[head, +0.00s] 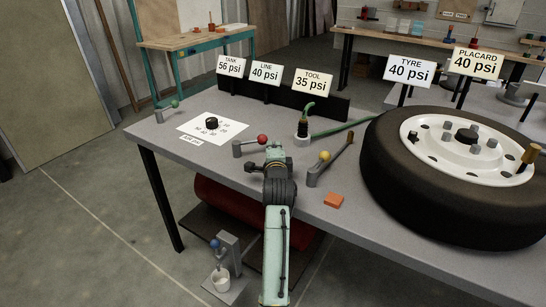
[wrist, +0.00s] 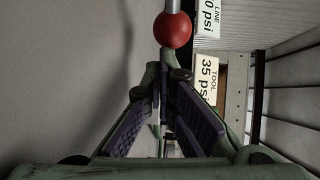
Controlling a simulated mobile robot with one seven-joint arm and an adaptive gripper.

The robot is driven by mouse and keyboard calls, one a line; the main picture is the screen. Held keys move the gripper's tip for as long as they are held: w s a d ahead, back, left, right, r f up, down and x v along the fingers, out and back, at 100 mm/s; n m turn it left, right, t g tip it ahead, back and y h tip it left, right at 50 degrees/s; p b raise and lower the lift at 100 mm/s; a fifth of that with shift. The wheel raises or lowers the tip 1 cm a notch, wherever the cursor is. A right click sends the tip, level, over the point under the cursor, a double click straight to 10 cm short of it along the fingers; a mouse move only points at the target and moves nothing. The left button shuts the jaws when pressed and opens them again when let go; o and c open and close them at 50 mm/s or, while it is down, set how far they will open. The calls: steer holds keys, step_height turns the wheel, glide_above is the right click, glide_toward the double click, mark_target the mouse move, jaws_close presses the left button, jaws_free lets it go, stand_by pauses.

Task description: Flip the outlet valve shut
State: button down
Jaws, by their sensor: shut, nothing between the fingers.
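A grey valve with a lever ending in a red ball (head: 262,139) stands on the grey table, left of the middle. The red ball also shows in the wrist view (wrist: 172,30), on a grey rod just beyond my fingertips. My gripper (head: 273,150) is shut and empty, right beside the red ball; whether they touch I cannot tell. A second valve, with a yellow ball (head: 325,156), is to the right, and a green-ball lever (head: 174,103) is at the table's far left. No label naming the outlet valve is readable.
A tyre on a white rim (head: 445,205) fills the table's right side. Pressure signs (head: 265,73) stand behind. A white dial card (head: 212,128) lies left.

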steer(key=w, duration=0.5)
steer(key=shift+a, duration=0.25)
steer(key=shift+w+a+b, duration=0.3)
steer(key=shift+w, duration=0.4)
steer(key=shift+w+a+b, duration=0.25)
steer(key=shift+w+a, duration=0.05)
steer(key=shift+w, duration=0.55)
steer(key=s, duration=0.4)
steer(key=s+r, duration=0.1)
steer(key=s, duration=0.7)
steer(key=shift+a+r, duration=0.25)
